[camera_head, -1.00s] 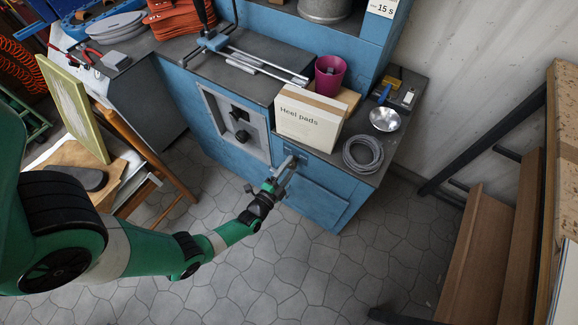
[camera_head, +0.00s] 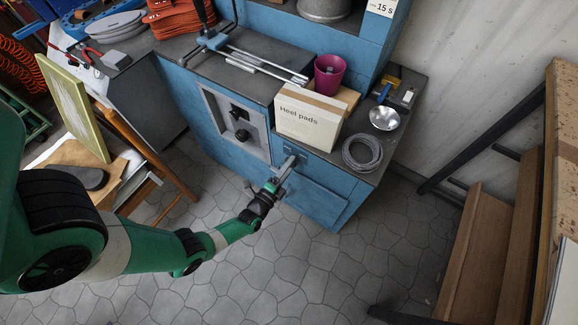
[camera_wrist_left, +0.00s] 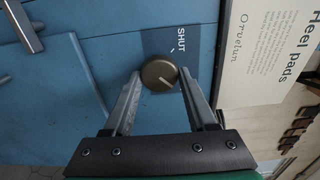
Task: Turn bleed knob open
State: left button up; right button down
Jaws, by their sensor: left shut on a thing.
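The bleed knob (camera_wrist_left: 158,74) is a round brown-bronze knob with a pale pointer line, on the blue cabinet front. In the left wrist view its pointer slants toward the lower right, away from the word SHUT on the label plate (camera_wrist_left: 181,42). My left gripper (camera_wrist_left: 157,78) has its two grey fingers on either side of the knob, closed on it. In the head view the left gripper (camera_head: 286,168) is at the cabinet front below the Heel pads box, and the knob is hidden there. My right gripper is not in view.
The Heel pads box (camera_head: 305,122) stands on the counter just above the gripper. A grey cable coil (camera_head: 362,153) and a metal bowl (camera_head: 384,118) lie to its right. A cabinet handle (camera_wrist_left: 22,25) is at upper left in the wrist view. The floor in front is clear.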

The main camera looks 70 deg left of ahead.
pick_arm(q)
jog(key=o, duration=1.3)
jog(key=p+v, duration=0.3)
jog(key=v, duration=0.8)
jog(key=shift+s+d, duration=0.25)
jog(key=shift+s, duration=0.05)
